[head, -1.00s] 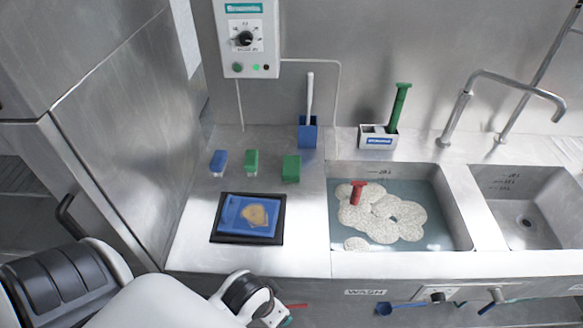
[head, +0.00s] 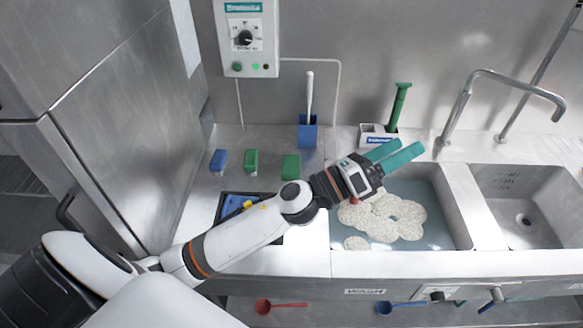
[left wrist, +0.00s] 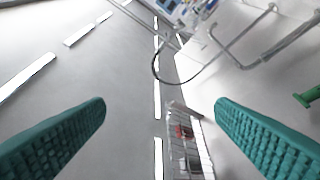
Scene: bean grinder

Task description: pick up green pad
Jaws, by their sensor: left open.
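A small green block (head: 291,167), which looks like the green pad, lies on the steel counter left of the wash sink in the head view. A green brush (head: 251,161) with pale bristles stands just left of it. My left gripper (head: 406,149) has teal fingers spread apart with nothing between them. It is over the back of the wash sink, to the right of the green block and apart from it. In the left wrist view the open fingers (left wrist: 160,106) frame empty space, and the green block does not show there. My right gripper is not in view.
A blue brush (head: 218,161) and a blue holder (head: 308,134) with a white handle stand on the counter. A green-handled tool (head: 398,107) rises behind my fingers. My left forearm covers part of the dark tray (head: 222,207). Foam (head: 382,222) floats in the sink.

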